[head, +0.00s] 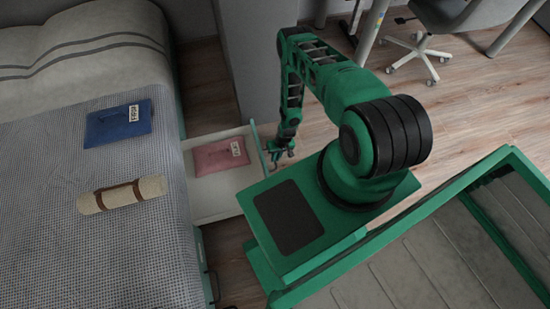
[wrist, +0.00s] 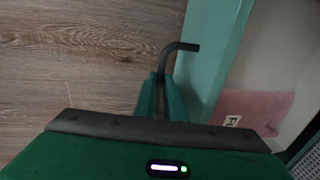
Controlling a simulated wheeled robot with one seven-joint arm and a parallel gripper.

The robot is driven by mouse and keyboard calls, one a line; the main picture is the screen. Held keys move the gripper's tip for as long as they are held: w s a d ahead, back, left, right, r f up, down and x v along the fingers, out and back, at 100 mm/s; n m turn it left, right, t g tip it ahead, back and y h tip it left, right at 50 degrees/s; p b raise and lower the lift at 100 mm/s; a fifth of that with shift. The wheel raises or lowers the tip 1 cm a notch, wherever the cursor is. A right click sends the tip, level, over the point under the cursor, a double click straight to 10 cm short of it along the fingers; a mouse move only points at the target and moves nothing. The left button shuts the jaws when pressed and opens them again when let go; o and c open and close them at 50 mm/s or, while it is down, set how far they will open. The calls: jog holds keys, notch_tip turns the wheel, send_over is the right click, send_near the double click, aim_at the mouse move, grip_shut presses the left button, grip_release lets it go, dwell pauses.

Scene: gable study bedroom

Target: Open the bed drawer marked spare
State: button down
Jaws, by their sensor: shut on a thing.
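A bed drawer (head: 212,209) stands pulled out from the bed's side, with a pale inside and a green front. A pink folded item (head: 218,156) with a small white label lies in it and shows in the wrist view (wrist: 240,108). No mark on the drawer's front can be read. My gripper (head: 279,154) is at the outer face of the drawer front. In the wrist view its fingers (wrist: 160,97) are shut on the drawer's dark bent handle (wrist: 181,47). The handle's lower part is hidden between the fingers.
The bed (head: 60,210) at the left carries a labelled blue folded item (head: 117,124) and a strapped beige roll (head: 122,194). Another handle (head: 214,288) shows lower on the bed's side. A desk leg (head: 371,30) and a wheeled chair (head: 425,45) stand at the top right. Wood floor lies between.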

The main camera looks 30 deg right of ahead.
jog(key=c, duration=1.8)
grip_release()
jog(key=r, duration=0.3)
jog(key=d+r, duration=0.1)
jog(key=r, duration=0.3)
jog(key=d+r, duration=0.1)
jog(key=r, duration=0.2)
jog(key=shift+s+r, duration=0.2)
jog(key=shift+r, duration=0.05)
